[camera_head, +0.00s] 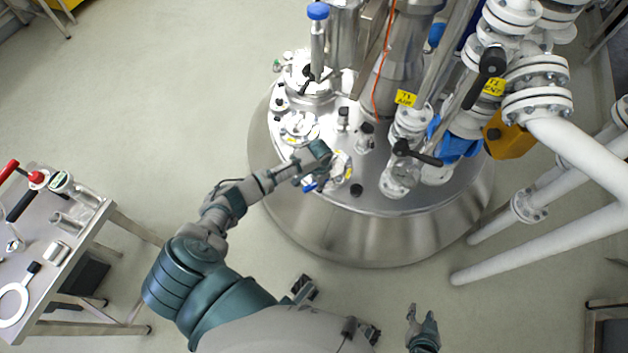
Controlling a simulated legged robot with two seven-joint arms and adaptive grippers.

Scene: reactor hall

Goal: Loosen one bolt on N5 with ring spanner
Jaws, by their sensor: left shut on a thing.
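My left gripper (328,164) is over the reactor lid (385,200), near its front edge. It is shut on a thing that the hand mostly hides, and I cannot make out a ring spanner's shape. A small flanged nozzle with a yellow marking (342,167) is right beside the gripper. I cannot read its label or tell whether it is N5. Its bolts are too small to make out, and I cannot tell whether the held thing touches one. My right gripper (421,315) is low at the bottom, away from the reactor. Its fingers are apart and it looks empty.
Several valves and pipes crowd the lid's right side, including a black lever handle (418,154). Thick white pipes (575,150) run down at the right. A metal table (72,262) with tools and metal parts stands at the left. The floor between table and reactor is clear.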

